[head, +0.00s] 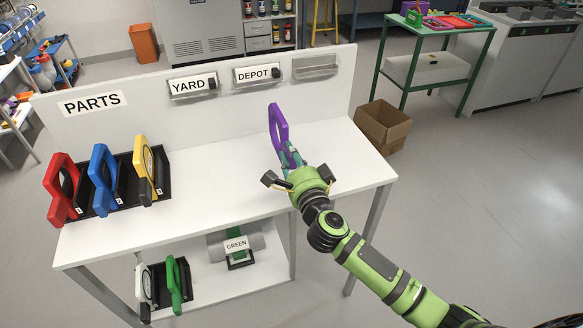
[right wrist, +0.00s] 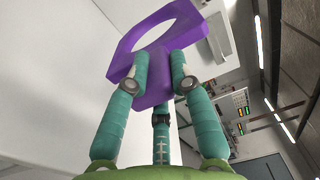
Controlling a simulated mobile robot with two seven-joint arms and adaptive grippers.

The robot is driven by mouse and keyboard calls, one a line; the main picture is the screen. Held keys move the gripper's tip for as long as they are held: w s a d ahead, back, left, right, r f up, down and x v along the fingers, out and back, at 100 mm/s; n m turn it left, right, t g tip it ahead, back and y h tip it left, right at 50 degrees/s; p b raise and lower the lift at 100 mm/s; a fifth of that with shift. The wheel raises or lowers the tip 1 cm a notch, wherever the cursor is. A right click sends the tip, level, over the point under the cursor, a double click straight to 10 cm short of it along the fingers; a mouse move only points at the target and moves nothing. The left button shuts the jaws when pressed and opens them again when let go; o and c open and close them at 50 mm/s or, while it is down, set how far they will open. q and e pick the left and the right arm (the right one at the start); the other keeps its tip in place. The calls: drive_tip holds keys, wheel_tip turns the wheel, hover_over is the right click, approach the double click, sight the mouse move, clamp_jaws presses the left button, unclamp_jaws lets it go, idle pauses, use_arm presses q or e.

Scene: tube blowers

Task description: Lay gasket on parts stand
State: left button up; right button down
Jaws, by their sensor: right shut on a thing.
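A purple gasket (head: 281,146), a plate with a large round hole, is held upright in my right gripper (head: 290,157) over the right part of the white parts stand (head: 225,205). In the right wrist view the teal fingers close on the solid end of the gasket (right wrist: 155,94), and its holed end points away. I cannot tell whether its lower edge touches the stand top. My left gripper is not in view.
Red (head: 62,190), blue (head: 103,180) and yellow (head: 145,170) gaskets stand in a black rack at the stand's left. White and green (head: 178,285) ones stand on the lower shelf by a GREEN label. A back panel (head: 215,110) carries YARD and DEPOT signs. The stand's middle top is clear.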

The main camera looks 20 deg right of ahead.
sight(292, 167)
drive_tip(key=shift+f+b, duration=0.45)
drive_tip(key=shift+f, duration=1.1)
drive_tip(key=shift+f, duration=0.2)
drive_tip(key=c, duration=1.1)
unclamp_jaws()
drive_tip(key=shift+r, duration=0.25)
drive_tip(key=s, duration=1.2)
drive_tip(key=shift+s+d+f, duration=0.1)
drive_tip(key=shift+d+f, duration=0.1)
drive_tip(key=shift+f, duration=0.05)
